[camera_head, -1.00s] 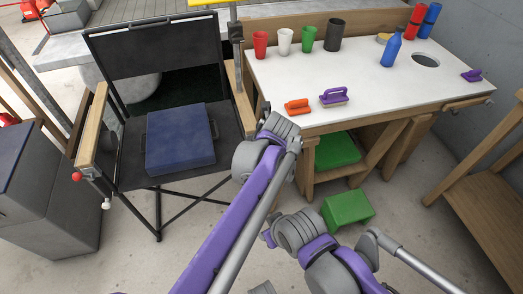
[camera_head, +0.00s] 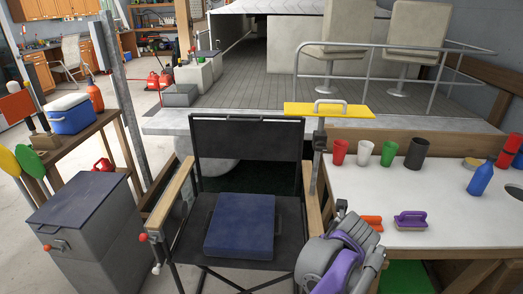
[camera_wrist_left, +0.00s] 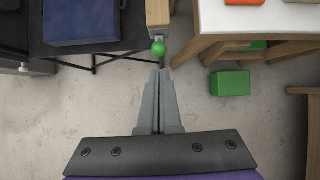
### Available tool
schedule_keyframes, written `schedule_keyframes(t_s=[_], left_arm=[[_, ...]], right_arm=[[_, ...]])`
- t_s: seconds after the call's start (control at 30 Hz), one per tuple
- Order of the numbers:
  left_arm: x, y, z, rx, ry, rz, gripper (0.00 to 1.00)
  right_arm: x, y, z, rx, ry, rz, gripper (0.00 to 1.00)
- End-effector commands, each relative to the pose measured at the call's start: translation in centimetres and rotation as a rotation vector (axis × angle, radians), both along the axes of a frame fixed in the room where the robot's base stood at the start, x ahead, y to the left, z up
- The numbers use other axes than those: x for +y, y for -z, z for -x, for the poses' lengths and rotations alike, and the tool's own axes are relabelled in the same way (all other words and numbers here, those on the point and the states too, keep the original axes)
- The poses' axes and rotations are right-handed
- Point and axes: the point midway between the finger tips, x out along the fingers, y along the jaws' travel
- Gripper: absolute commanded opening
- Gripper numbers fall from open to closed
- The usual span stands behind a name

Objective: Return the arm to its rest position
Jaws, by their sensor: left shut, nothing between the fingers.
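My left gripper (camera_wrist_left: 160,75) shows in the left wrist view with its two grey fingers together and nothing between them. It hangs over bare concrete floor, and in the picture its tips lie just below a green ball (camera_wrist_left: 158,48) on the end of a wooden chair armrest (camera_wrist_left: 158,12). I cannot tell the gap between them. In the head view a grey and purple joint of my arm (camera_head: 340,262) rises at the bottom, in front of the chair's right armrest and the table's left end. No gripper fingers show in the head view. My right gripper is not in view.
A folding chair (camera_head: 246,141) holding a blue cushion (camera_head: 240,225) stands left of the white-topped table (camera_head: 370,200). Cups and brushes stand on the table. A grey box (camera_head: 85,230) is at left. A green block (camera_wrist_left: 230,83) lies on otherwise open floor.

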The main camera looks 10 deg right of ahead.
Motion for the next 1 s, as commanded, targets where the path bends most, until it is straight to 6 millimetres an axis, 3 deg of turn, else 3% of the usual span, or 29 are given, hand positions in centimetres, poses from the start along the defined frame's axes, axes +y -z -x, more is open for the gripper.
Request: schedule_keyframes(t_s=[0.07,0.17,0.3,0.47,0.6,0.8,0.97,1.0], left_arm=[[1.7,0.0,-0.4,0.014,-0.065,0.027,0.00],[6.3,0.1,-0.8,0.057,-0.263,0.118,0.00],[16.2,0.6,-0.2,0.141,-0.726,0.332,0.00],[26.9,2.0,3.1,0.210,-1.310,0.610,0.00],[34.4,3.8,7.7,0.241,-1.815,0.867,0.00],[41.0,7.0,14.3,0.244,-2.405,1.196,0.00],[43.9,9.4,18.5,0.228,-2.755,1.421,0.00],[44.5,10.1,19.5,-0.212,2.725,-1.419,0.00]], right_arm=[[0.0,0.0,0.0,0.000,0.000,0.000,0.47],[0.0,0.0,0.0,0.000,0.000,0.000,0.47],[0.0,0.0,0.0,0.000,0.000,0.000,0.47],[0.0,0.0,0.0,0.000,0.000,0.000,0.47],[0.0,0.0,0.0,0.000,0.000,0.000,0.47],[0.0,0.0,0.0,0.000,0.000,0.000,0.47],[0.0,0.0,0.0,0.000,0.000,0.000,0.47],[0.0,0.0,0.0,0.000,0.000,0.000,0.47]])
